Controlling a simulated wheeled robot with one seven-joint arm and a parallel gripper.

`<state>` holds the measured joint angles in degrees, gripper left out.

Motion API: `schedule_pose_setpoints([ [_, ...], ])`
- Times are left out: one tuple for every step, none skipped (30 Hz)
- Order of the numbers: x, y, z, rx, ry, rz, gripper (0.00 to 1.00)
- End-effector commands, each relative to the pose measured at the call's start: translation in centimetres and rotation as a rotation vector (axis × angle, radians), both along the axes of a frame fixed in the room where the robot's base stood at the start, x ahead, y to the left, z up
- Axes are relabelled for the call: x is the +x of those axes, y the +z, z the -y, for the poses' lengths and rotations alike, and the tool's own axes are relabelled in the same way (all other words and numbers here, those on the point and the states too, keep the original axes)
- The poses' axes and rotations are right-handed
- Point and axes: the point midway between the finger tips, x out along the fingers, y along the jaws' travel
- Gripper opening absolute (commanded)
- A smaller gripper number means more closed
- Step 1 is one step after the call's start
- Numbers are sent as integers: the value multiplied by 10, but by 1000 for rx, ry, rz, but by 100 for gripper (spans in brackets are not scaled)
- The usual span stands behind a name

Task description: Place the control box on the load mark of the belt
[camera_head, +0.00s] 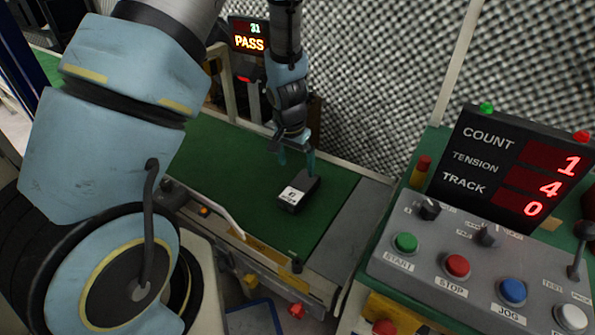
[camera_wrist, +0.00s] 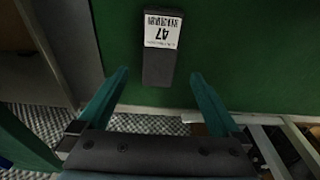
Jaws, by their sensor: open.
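The control box (camera_head: 300,192), a small dark block with a white label, lies on the green belt (camera_head: 225,165) in the head view. The wrist view shows the same dark box (camera_wrist: 157,68), its label reading 47, just ahead of and between the lines of the two teal fingers. My gripper (camera_head: 297,161) is open and empty, pointing down at the far end of the box. In the wrist view my gripper (camera_wrist: 159,76) has clear space on both sides of the box. I cannot make out a load mark on the belt.
A control panel (camera_head: 480,265) with coloured buttons and a count display (camera_head: 510,168) stands at the right. A PASS display (camera_head: 249,36) is behind my arm. Grey foam wall (camera_head: 375,80) backs the belt. Bare green belt surrounds the box.

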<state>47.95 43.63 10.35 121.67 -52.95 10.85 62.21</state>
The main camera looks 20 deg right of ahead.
Motion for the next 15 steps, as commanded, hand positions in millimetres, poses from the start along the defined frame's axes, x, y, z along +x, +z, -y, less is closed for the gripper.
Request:
schedule_pose_setpoints([
  [-1, 6, -1, 0, -1, 0, 100],
  [-1, 8, -1, -1, -1, -1, 100],
  [-1, 9, -1, 0, -1, -1, 100],
  [-2, 10, -1, 0, 0, -1, 100],
  [-2, 11, -1, -1, 0, -1, 100],
  [-2, 12, -1, 0, 0, -1, 100],
  [-2, 12, -1, 0, 0, -1, 100],
  [-1, 12, -2, -1, 1, -1, 100],
  [-1, 14, -4, -3, 8, -2, 100],
  [0, 17, -6, -5, 16, -3, 100],
  [2, 21, -10, -8, 31, -6, 100],
  [4, 29, -18, -16, 56, -11, 100],
  [5, 37, -26, -23, 82, -16, 100],
  [7, 46, -35, -30, 112, -22, 100],
  [8, 60, -50, -42, 159, -30, 100],
])
